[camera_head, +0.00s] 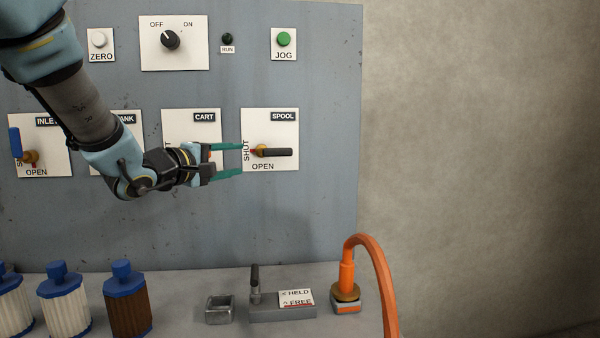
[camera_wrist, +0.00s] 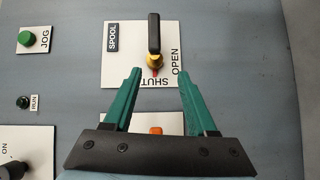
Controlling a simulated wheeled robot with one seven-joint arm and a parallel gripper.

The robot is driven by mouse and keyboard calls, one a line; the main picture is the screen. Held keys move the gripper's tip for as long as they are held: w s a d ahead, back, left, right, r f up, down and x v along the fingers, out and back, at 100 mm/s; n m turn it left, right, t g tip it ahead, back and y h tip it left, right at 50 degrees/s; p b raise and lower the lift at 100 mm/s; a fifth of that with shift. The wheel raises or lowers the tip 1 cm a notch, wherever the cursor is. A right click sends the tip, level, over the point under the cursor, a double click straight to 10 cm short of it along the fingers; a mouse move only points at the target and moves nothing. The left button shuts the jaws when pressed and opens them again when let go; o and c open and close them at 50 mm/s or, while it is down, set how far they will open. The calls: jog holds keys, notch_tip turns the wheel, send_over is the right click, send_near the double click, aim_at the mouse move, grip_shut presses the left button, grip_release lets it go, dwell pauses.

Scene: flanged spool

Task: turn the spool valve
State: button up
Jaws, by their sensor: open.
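The spool valve (camera_head: 272,152) sits on a white plate labelled SPOOL (camera_head: 283,117) on the grey panel. Its black handle points right in the head view, and a red mark at its brass hub points left towards SHUT; OPEN is printed below. In the wrist view the valve's black handle (camera_wrist: 154,34) points up, with the hub and red mark below it, near SHUT. My gripper (camera_head: 242,159) is open and empty, its green fingers reaching the plate's left edge in the head view. In the wrist view the fingertips (camera_wrist: 160,74) lie below the hub, apart from the handle.
The CART plate (camera_head: 190,122) is partly hidden behind my gripper. The INLET valve (camera_head: 17,145) has a blue handle at the left. A selector knob (camera_head: 170,39) and the JOG button (camera_head: 284,39) are above. An orange hose (camera_head: 370,255) and capped filters (camera_head: 127,300) stand below.

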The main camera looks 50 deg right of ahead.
aim_at(279, 153)
jog(key=shift+g+h, duration=0.5)
jog(key=shift+g, duration=0.4)
jog(key=d, duration=0.4)
jog(key=s+d+p, duration=0.1)
jog(key=d, duration=0.4)
jog(key=s+d, duration=0.1)
jog(key=d, duration=0.3)
jog(key=shift+d+r, duration=0.2)
jog(key=shift+r, duration=0.05)
grip_shut()
